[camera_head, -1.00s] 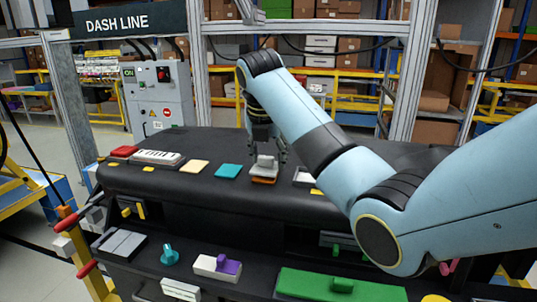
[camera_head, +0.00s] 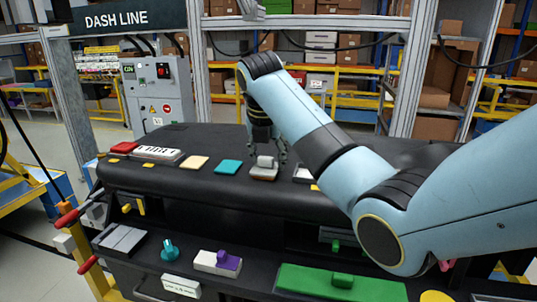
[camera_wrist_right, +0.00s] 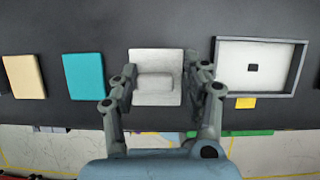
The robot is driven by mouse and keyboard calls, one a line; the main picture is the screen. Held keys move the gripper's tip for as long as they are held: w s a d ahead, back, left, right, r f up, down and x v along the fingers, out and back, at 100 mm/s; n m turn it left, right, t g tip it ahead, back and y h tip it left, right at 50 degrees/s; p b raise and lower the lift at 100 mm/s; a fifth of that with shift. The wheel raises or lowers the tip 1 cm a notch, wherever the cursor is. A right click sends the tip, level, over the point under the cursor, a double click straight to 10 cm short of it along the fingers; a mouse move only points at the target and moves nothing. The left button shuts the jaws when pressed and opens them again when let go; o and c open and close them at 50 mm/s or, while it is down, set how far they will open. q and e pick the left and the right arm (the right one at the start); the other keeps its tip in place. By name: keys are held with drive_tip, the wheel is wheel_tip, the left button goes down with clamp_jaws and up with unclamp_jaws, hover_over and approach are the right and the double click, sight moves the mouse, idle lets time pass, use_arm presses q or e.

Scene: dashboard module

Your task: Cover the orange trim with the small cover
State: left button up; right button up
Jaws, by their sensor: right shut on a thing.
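The small cover (camera_head: 265,163) is a light grey plate with a raised grip, over the front part of the black dashboard top. In the right wrist view, the small cover (camera_wrist_right: 157,63) lies between my two fingers, with its grip block nearest the camera. My right gripper (camera_head: 267,148) reaches down from above and is shut on it. The orange trim is hidden under the cover; no clear orange shows around it in either view now. Whether the cover rests fully flat is hard to tell. My left gripper is not in view.
A teal tile (camera_head: 230,167) and a cream tile (camera_head: 194,162) lie left of the cover. A white framed recess (camera_wrist_right: 261,65) is close on its right. A white panel (camera_head: 157,154) and red block (camera_head: 124,147) are farther left. The lower shelf holds a green plate (camera_head: 310,283).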

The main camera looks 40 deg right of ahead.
drive_tip(key=o, duration=1.3)
